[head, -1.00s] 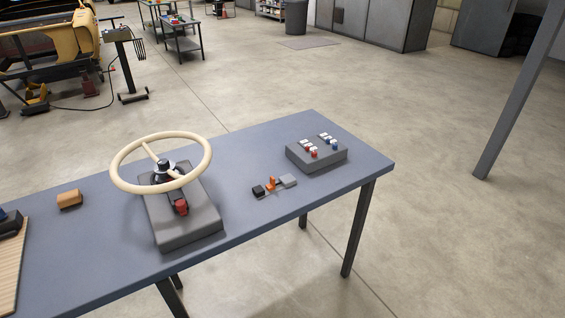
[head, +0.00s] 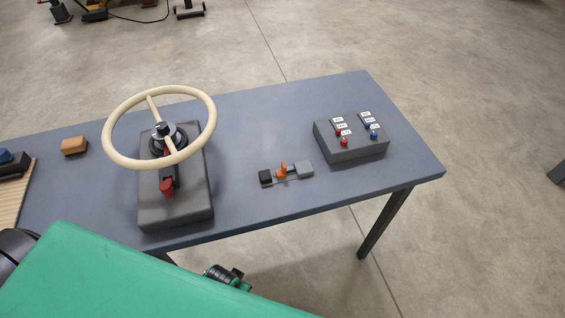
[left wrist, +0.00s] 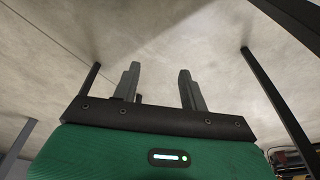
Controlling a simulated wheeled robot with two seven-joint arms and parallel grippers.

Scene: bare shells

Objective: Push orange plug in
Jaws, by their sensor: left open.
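The orange plug (head: 283,169) sits on the blue-grey table between a black block (head: 265,177) and a grey block (head: 304,168), on a small flat base. Whether it touches either block is too small to tell. My left gripper (left wrist: 157,82) is open and empty in the left wrist view, with bare floor and table legs beyond its fingers. In the head view my green left arm covers the lower left, below the table's front edge, well away from the plug. My right gripper is in neither view.
A cream steering wheel (head: 206,101) on a grey base stands left of the plug. A grey box (head: 351,148) with red and blue knobs stands to its right. An orange-brown block (head: 74,146) lies at the left. The table (head: 255,125) is clear behind the plug.

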